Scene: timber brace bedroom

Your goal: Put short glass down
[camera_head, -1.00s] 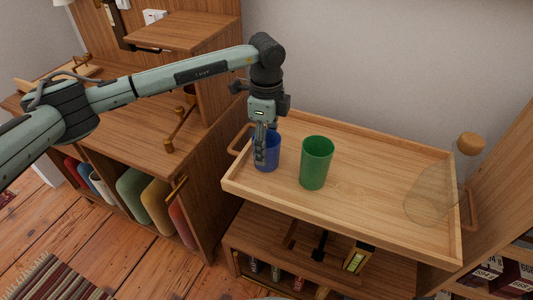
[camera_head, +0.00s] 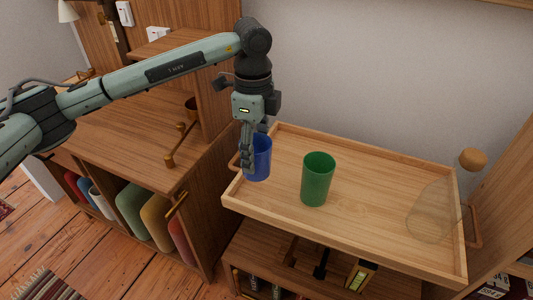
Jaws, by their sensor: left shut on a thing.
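My left gripper (camera_head: 249,165) points down and is shut on a short blue glass (camera_head: 262,158), with one finger visible on the glass's left side. The blue glass is upright over the left end of the wooden tray (camera_head: 380,241) and overlaps its left rim in view. It seems to be raised a little; its base's gap from the tray is hard to judge. A taller green glass (camera_head: 318,180) stands upright on the tray to the right of it. My right gripper is not in view.
A clear bottle with a round cork stopper (camera_head: 473,159) is at the tray's right end. Bare tray floor lies between it and the green glass. A wooden cabinet (camera_head: 140,130) stands left of the tray, and a wall rises behind.

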